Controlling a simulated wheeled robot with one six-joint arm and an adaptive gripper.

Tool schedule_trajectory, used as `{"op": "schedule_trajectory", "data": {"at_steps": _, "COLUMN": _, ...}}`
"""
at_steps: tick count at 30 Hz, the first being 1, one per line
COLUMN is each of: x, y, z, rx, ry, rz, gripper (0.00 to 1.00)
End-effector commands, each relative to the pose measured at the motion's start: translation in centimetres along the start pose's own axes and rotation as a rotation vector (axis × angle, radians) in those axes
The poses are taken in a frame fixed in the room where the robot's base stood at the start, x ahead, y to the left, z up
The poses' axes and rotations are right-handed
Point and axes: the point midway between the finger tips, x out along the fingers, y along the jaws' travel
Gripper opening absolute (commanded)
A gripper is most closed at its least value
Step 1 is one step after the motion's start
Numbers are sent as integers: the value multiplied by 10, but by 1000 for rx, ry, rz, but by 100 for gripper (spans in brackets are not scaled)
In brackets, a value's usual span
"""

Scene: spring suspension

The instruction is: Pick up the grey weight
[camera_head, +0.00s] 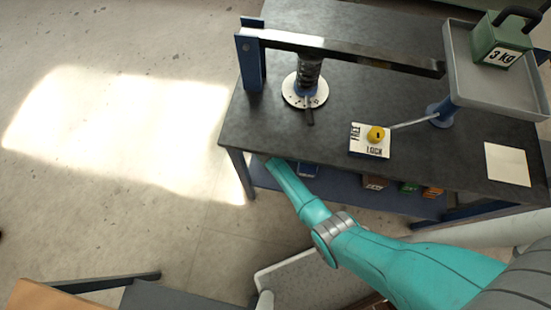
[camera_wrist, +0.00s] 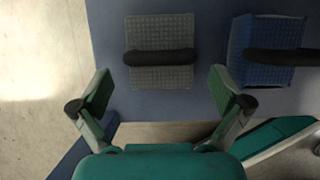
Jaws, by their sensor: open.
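The grey weight (camera_wrist: 160,75), a block with a dark handle across it, is at the top centre of the wrist view on a blue shelf (camera_wrist: 110,50). I cannot make it out in the head view, where the table top and my arm cover that area. My gripper (camera_wrist: 160,90) is open, with one finger on each side of the picture. The grey weight lies ahead of the fingers, roughly centred between them, and nothing is held. In the head view my arm reaches to the table's front edge, and the gripper is hidden.
A blue weight (camera_wrist: 262,60) stands just right of the grey one; it also shows in the head view (camera_head: 308,169). Several other weights sit further right on the lower shelf (camera_head: 335,194). The dark table top (camera_head: 270,130) overhangs the shelf. A green 3 kg weight (camera_head: 500,42) stands on a tray.

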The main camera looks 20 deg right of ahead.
Motion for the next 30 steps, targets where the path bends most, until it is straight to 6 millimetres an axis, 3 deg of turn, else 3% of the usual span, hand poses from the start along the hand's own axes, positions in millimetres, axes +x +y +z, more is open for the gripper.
{"op": "schedule_trajectory", "data": {"at_steps": 12, "x": 33, "y": -1, "z": 0, "rx": 0, "ry": 0, "rz": -1, "gripper": 100}}
{"op": "schedule_trajectory", "data": {"at_steps": 24, "x": 37, "y": -1, "z": 0, "rx": 1, "ry": 0, "rz": 1, "gripper": 100}}
{"op": "schedule_trajectory", "data": {"at_steps": 30, "x": 37, "y": -1, "z": 0, "rx": 1, "ry": 0, "rz": 1, "gripper": 50}}
